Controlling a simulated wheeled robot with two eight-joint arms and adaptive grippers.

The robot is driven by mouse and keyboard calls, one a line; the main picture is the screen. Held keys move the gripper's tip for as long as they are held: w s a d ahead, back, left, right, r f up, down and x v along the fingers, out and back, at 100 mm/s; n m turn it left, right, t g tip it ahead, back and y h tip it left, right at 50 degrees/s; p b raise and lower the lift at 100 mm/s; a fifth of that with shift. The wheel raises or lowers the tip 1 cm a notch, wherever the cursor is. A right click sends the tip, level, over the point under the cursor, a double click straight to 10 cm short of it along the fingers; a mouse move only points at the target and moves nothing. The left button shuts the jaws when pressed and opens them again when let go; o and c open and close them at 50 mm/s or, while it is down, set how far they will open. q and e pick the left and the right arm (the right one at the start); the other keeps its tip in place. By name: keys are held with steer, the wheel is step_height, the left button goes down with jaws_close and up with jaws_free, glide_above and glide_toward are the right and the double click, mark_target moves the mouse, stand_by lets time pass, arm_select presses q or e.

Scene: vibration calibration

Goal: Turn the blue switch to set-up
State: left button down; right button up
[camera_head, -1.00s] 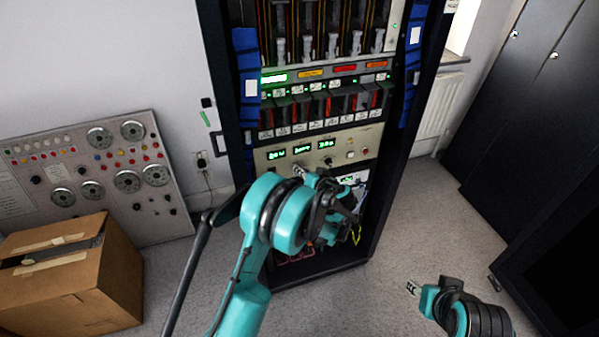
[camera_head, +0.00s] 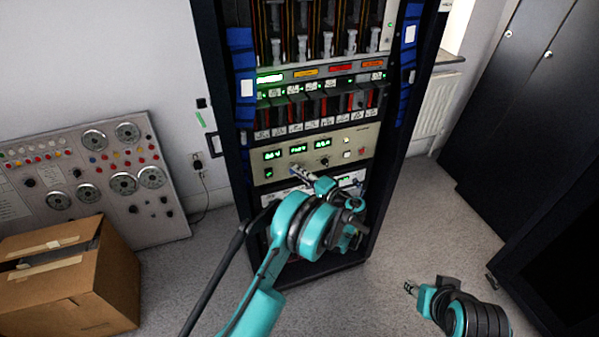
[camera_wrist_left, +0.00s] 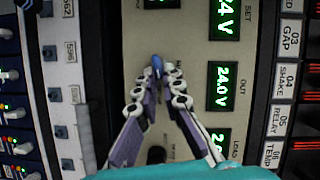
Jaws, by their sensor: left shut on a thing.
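The blue switch (camera_wrist_left: 157,63) shows in the left wrist view as a small blue knob on the beige panel (camera_wrist_left: 188,38). My left gripper (camera_wrist_left: 157,74) is shut on it, with its fingertips on both sides of the knob. The knob's setting and most of its labels are hidden or too small to read. In the head view, my left gripper (camera_head: 298,172) reaches the lower part of the beige panel (camera_head: 354,137), and the switch itself cannot be made out. My right gripper (camera_head: 410,288) is low at the right, away from the rack; its finger opening is too small to tell.
Green displays (camera_wrist_left: 224,87) sit beside the switch. Another dark knob (camera_wrist_left: 156,154) is on the same panel. The black rack frame (camera_head: 222,120) surrounds the units. A cardboard box (camera_head: 95,290) and a grey control panel (camera_head: 100,220) stand at the left. The floor right of the rack is clear.

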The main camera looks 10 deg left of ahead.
arm_select(q)
steer(key=shift+f+m+y, duration=0.25)
steer(key=shift+m+y, duration=0.15)
steer(key=shift+m, duration=0.5)
steer(key=c, duration=1.7)
jaws_free()
steer(key=v, duration=1.2)
steer(key=shift+f, duration=0.15)
